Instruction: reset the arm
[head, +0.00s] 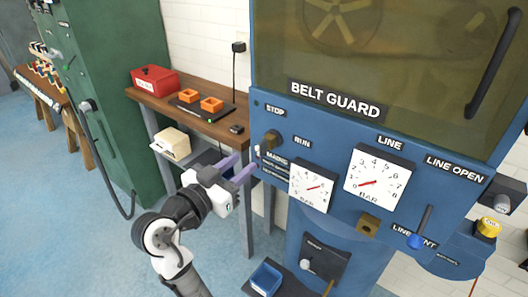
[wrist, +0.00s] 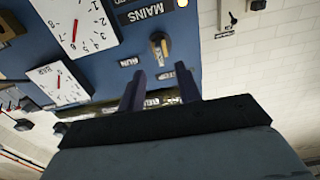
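My gripper (head: 240,168) is raised in front of the left side of the blue machine panel (head: 266,165), with its two purple fingers spread apart and nothing visible between them. In the wrist view my gripper (wrist: 160,92) also shows its fingers apart. The rotary switch (wrist: 159,46) lies beyond the fingertips, between the RUN and STOP labels; I see a clear space between it and the fingers in the picture, but cannot judge the depth. The switch also shows in the head view (head: 270,141). My arm reaches up from the lower left of the head view.
A wooden bench (head: 205,125) with a red box (head: 155,80) stands behind my gripper. A blue bin (head: 266,279) sits low. Blue floor is open at left.

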